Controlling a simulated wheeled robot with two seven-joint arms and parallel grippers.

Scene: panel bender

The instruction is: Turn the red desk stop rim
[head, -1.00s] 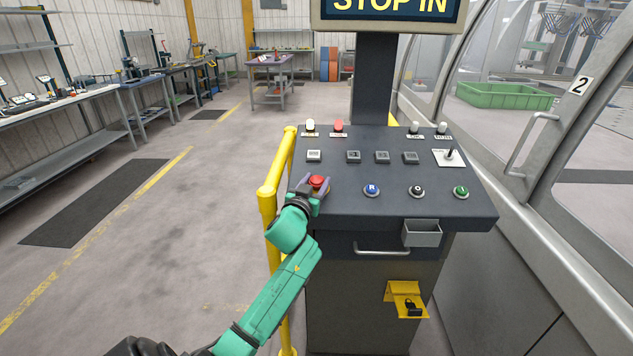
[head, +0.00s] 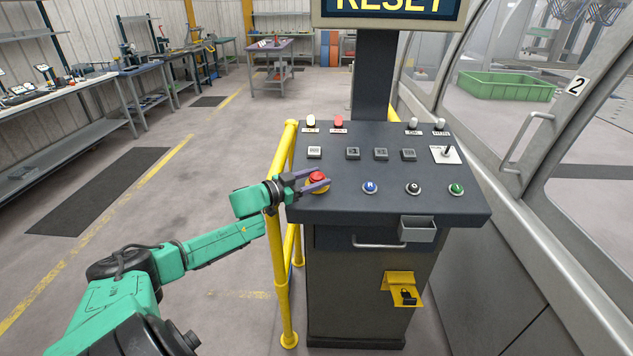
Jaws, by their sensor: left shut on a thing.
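The red desk stop (head: 317,176) is a mushroom button on a yellow base at the left front of the dark control desk (head: 340,205). My left gripper (head: 319,180) reaches in from the left, over the yellow rail. Its two purple fingers lie on either side of the red stop and are shut on its rim. The sign above the desk (head: 390,6) reads "RESET" in yellow letters, its top cut off. My right gripper is not in view.
A yellow rail (head: 279,230) stands at the desk's left edge, under my left arm. Blue (head: 370,187), black (head: 413,188) and green (head: 456,189) buttons sit right of the stop. A grey tray (head: 417,230) hangs at the desk's front. The floor on the left is clear.

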